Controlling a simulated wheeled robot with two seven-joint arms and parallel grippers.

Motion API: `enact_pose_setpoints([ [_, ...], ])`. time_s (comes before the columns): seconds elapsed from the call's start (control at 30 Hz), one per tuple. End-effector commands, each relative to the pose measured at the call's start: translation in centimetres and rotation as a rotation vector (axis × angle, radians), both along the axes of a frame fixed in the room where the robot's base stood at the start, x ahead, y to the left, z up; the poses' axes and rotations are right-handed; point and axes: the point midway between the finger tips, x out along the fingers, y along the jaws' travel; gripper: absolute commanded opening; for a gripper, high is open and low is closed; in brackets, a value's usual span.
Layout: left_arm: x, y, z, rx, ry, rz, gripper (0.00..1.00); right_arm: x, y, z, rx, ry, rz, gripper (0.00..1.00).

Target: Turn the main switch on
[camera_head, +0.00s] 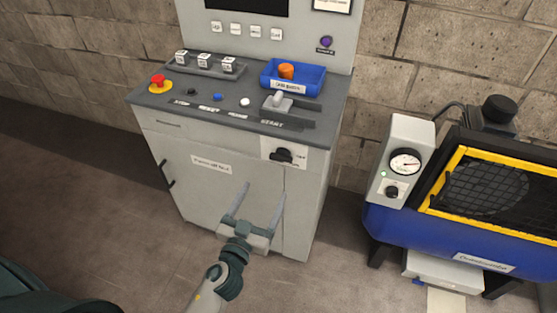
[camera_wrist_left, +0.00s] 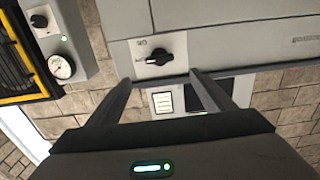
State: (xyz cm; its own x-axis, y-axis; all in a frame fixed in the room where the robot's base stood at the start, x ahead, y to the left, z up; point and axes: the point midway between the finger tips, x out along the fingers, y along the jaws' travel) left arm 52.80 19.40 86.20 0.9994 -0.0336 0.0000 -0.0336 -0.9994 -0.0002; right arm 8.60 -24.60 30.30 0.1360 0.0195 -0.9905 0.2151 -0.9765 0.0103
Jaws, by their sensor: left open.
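The main switch is a black rotary knob (camera_head: 282,155) on a pale plate at the upper right of the grey cabinet's front (camera_head: 230,180). Small labels sit beside it, too small to read surely. The knob (camera_wrist_left: 160,49) also shows in the left wrist view, its grip lying roughly crosswise, just beyond the fingertips. My left gripper (camera_head: 262,190) is open and empty in front of the cabinet, below the knob in the head view. Its two fingers (camera_wrist_left: 160,80) are spread wide, apart from the knob. My right gripper is not in view.
The sloping console top holds a red emergency button (camera_head: 158,82), small buttons, a lever (camera_head: 279,101) and a blue tray (camera_head: 293,77) with an orange piece. A blue machine with a gauge (camera_head: 405,162) stands at the right. Open floor lies left of the cabinet.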

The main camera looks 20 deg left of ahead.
Motion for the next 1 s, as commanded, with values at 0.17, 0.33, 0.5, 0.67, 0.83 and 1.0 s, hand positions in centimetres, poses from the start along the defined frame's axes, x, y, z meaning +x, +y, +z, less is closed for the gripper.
enact_pose_setpoints([
  [0.17,3.3,-0.1,0.3,0.002,-0.001,-0.001,0.75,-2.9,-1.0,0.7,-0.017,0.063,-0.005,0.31],
  [0.33,6.3,-0.2,0.3,0.002,-0.002,-0.001,0.75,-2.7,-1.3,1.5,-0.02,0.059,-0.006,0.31],
  [0.5,9.3,-0.3,0.3,0.001,-0.002,-0.001,0.75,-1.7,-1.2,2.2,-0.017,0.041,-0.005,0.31],
  [0.67,11.5,-0.4,0.2,0.001,-0.001,0.0,0.75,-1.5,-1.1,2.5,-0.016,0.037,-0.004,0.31],
  [0.83,12.8,-0.5,0.1,0.0,-0.001,0.0,0.75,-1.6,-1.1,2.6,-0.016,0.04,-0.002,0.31],
  [1.0,13.2,-0.5,0.0,0.0,0.0,-0.001,0.75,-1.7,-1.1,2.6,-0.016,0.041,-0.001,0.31],
])
